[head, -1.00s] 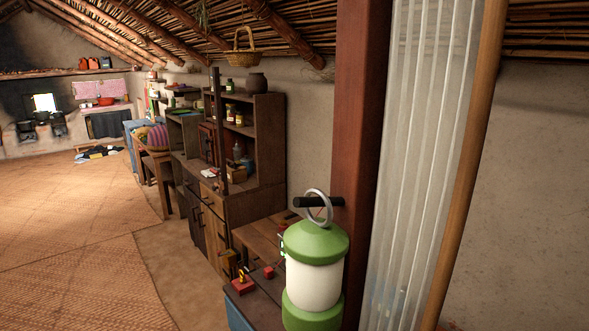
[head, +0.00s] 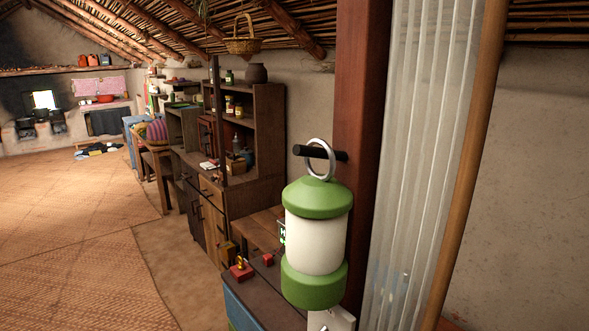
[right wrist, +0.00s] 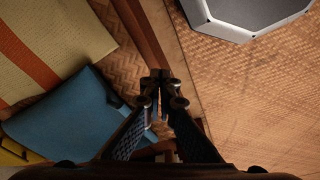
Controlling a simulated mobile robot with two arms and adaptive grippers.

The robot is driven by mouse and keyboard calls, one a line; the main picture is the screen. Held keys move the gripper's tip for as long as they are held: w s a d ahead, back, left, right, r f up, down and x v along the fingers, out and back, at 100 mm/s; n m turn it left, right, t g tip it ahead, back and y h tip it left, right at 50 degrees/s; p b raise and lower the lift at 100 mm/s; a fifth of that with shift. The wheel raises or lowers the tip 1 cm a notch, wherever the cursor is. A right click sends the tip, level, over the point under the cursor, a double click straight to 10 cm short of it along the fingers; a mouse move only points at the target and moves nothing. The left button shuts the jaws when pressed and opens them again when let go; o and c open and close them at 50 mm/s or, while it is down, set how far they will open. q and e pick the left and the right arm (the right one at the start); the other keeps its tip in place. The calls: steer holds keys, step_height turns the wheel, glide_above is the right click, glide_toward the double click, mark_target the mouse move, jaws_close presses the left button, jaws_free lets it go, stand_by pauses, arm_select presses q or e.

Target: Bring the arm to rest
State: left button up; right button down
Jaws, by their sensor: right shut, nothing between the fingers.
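My right gripper (right wrist: 160,80) shows in the right wrist view, its two fingers shut together with nothing between them, seen over the woven floor. It does not show clearly in the head view. My left gripper is in neither view. A green and white lantern (head: 318,240) hangs upright in the head view, its metal ring (head: 320,160) around a black peg (head: 322,153) on the dark red post (head: 360,130). No gripper touches the lantern in view.
A wooden cupboard (head: 255,150) with jars stands along the wall, with a low chest (head: 250,288) carrying small red items before it. Woven mats (head: 80,230) leave open floor at left. The wrist view shows a blue cloth-like thing (right wrist: 70,115) and a striped mat (right wrist: 50,45).

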steer(key=s+d+f+g+b, duration=0.1)
steer(key=s+d+f+b, duration=0.1)
steer(key=s+f, duration=1.3)
steer(key=shift+s+d+f+b, duration=0.2)
steer(key=shift+d+f+b, duration=0.2)
steer(key=shift+f+b, duration=0.45)
